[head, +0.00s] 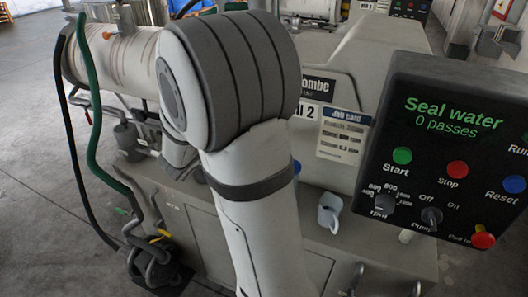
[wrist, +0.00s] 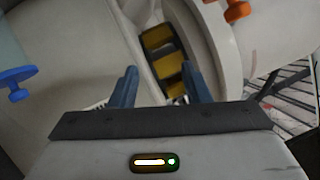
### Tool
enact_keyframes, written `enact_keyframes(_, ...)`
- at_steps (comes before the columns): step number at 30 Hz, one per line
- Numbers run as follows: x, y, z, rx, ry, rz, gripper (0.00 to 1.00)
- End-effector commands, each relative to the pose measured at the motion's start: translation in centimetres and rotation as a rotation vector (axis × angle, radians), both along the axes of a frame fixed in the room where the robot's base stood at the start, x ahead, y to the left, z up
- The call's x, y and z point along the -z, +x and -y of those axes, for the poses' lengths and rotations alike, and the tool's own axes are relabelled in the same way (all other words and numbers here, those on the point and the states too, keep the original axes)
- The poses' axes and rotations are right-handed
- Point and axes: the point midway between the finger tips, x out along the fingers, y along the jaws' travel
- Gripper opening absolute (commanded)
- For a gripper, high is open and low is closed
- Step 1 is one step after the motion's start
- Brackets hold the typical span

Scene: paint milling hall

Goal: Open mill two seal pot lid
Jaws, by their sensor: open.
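My gripper (wrist: 160,85) is open and empty in the wrist view, its two blue-grey fingers apart over pale machine surfaces. In the head view my own arm stands in the middle and hides the gripper. The mill bears a plate ending in "ll 2" (head: 304,111), partly covered by my arm. A small grey pot with a lid-like top (head: 126,136) stands left of my arm, below the pale cylinder; I cannot tell whether it is the seal pot. No seal pot lid shows clearly in the wrist view.
A control panel (head: 455,150) reading "Seal water 0 passes" is at the right. Black and green hoses (head: 93,100) hang at the left. In the wrist view, a blue handle (wrist: 18,77), an orange knob (wrist: 237,9) and yellow-black stripes (wrist: 165,60) surround the fingers.

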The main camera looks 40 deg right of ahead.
Motion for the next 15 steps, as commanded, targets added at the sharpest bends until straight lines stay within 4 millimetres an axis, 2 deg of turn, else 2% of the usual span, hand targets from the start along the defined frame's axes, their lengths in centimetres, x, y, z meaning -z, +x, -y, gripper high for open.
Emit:
enact_keyframes(1, 2.0, -1.1, 1.8, 0.117, -0.043, -0.022, 0.43)
enact_keyframes(3, 3.5, -3.3, 3.8, 0.282, -0.112, -0.059, 0.43)
enact_keyframes(6, 5.1, -6.7, 5.6, 0.498, -0.214, -0.129, 0.43)
enact_keyframes(10, 6.3, -10.4, 6.1, 0.707, -0.324, -0.229, 0.43)
enact_keyframes(15, 6.5, -12.8, 5.9, 0.839, -0.401, -0.306, 0.43)
